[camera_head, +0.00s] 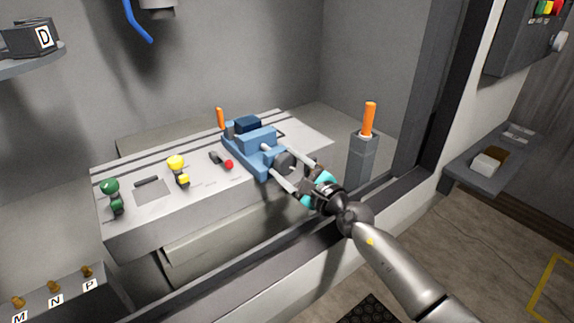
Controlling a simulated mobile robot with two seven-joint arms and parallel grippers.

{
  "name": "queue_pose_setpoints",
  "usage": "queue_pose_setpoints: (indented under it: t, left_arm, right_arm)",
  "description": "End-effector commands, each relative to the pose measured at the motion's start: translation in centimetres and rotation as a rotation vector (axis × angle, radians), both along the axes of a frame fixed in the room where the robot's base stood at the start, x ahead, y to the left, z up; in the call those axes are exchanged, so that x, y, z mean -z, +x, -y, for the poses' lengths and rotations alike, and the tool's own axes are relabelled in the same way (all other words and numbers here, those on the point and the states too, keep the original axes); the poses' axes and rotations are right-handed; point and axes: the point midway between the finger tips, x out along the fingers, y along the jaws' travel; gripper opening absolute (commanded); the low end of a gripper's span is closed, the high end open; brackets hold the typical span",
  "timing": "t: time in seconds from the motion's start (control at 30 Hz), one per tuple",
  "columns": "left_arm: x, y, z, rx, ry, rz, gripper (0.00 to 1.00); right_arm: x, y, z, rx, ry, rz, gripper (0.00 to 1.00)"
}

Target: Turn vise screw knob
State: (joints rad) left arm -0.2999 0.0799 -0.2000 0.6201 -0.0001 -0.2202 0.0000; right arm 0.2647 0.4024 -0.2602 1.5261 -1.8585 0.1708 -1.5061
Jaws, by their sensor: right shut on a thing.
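The blue vise (257,139) stands on the grey slotted table inside the booth. Its dark round screw knob (285,162) faces the front right. My right gripper (283,170) reaches in over the booth's front sill, with one finger on each side of the knob, and is shut on it. The gripper's far finger and the knob's back side are partly hidden. My left gripper is not in view.
The grey table (130,218) also bears green knobs (110,186), yellow knobs (177,163) and a red-tipped lever (228,164). An orange-handled post (368,120) stands right of the vise. The booth sill (240,280) and right frame (425,90) bound the opening.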

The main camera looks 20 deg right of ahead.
Motion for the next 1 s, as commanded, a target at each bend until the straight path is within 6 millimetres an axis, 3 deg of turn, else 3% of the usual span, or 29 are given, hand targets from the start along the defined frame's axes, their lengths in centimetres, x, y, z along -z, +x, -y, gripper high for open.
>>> queue_pose_setpoints:
  t: [0.37,1.0]
  left_arm:
    - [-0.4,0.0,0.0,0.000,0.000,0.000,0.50]
    - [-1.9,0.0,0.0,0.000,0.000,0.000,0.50]
  right_arm:
    - [0.0,0.0,0.1,0.000,0.095,-0.037,0.13]
    - [-0.1,0.1,0.3,0.001,0.631,-0.232,0.13]
